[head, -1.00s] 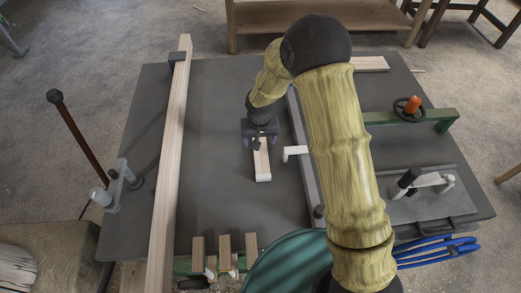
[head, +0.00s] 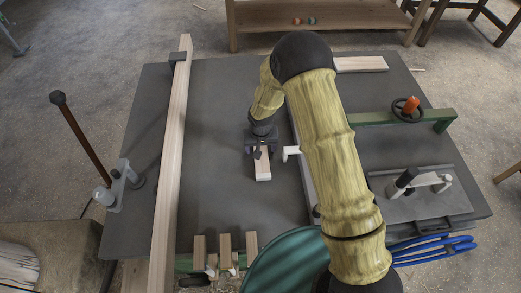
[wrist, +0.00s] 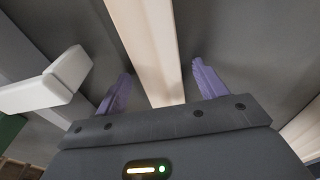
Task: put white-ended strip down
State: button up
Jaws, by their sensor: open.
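The white-ended strip (head: 263,163) is a short piece of pale wood with a white near end. In the head view it appears to lie on the dark grey table (head: 225,110), left of centre, pointing toward the camera. My gripper (head: 261,147) is over its far part and hides that end. In the wrist view the strip (wrist: 148,50) runs between the two purple fingers of my gripper (wrist: 160,92). The fingers are apart, with a gap visible on each side of the strip.
A white block-like stop (head: 291,151) stands just right of the strip and shows at left in the wrist view (wrist: 50,82). A long wooden plank (head: 172,150) lies to the left. Short wooden pieces (head: 224,250) stand at the near edge. Table left of the strip is clear.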

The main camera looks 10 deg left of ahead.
aim_at(261, 149)
jog(key=shift+c, duration=0.4)
jog(key=c, duration=1.1)
notch_tip(261, 149, up, 10)
jog(key=shift+r+b, duration=0.1)
jog(key=shift+b, duration=0.65)
